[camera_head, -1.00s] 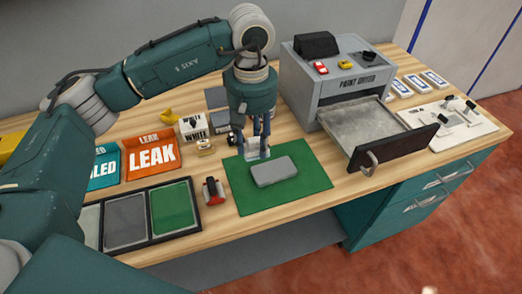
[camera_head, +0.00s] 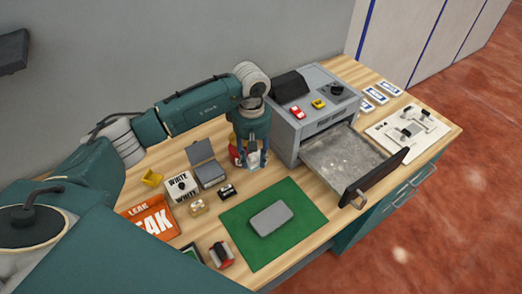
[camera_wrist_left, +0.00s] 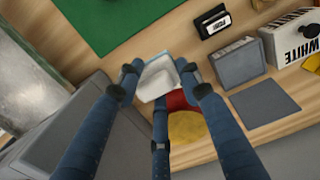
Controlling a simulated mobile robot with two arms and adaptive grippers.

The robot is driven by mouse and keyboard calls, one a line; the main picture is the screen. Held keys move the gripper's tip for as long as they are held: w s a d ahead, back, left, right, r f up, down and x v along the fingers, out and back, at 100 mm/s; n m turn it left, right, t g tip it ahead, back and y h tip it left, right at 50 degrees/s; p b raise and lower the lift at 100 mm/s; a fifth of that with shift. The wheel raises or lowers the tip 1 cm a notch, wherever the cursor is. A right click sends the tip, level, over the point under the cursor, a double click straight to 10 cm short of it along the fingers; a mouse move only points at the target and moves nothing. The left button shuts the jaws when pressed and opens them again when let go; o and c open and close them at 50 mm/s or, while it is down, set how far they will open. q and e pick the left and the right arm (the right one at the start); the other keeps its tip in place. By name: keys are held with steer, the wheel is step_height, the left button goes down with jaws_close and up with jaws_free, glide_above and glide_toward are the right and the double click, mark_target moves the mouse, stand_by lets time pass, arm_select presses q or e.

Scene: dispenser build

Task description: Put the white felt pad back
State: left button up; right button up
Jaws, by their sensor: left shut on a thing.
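The white felt pad (camera_wrist_left: 160,76) is pinched between the fingertips of my left gripper (camera_wrist_left: 158,72). In the head view the left gripper (camera_head: 252,164) points down behind the green mat (camera_head: 305,205), near the left side of the grey dispenser, with a pale piece of the pad (camera_head: 253,166) showing between its fingers. The pad appears held above the wooden bench. The small white box marked WHITE (camera_head: 181,187) and an open grey case (camera_head: 211,174) stand left of the gripper. The right gripper is not in view.
A grey block (camera_head: 271,217) lies on the green mat. The grey dispenser (camera_head: 316,108) has its drawer (camera_head: 350,158) pulled out. A red and yellow round thing (camera_wrist_left: 186,122) sits close behind the fingers. A small black labelled block (camera_head: 227,191) lies between case and mat.

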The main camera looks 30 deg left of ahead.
arm_select(q)
steer(key=f, duration=0.1)
steer(key=f+b, duration=0.1)
steer(key=shift+s+d+f, duration=0.1)
steer(key=shift+d+f, duration=0.2)
steer(key=shift+a+f+b, duration=0.1)
steer(key=shift+f+b, duration=1.05)
steer(key=shift+f, duration=0.9)
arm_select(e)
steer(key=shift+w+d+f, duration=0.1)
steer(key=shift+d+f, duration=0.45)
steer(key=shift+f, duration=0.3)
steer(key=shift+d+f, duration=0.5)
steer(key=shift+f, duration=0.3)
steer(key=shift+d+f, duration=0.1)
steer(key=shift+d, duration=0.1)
arm_select(q)
steer(key=shift+f+b, duration=0.6)
steer(key=shift+b, duration=0.05)
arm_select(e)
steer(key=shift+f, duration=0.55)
arm_select(q)
steer(key=o, duration=1.1)
steer(key=shift+o, duration=0.9)
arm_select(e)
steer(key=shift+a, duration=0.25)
arm_select(q)
steer(key=o, duration=0.6)
steer(key=shift+o, duration=0.2)
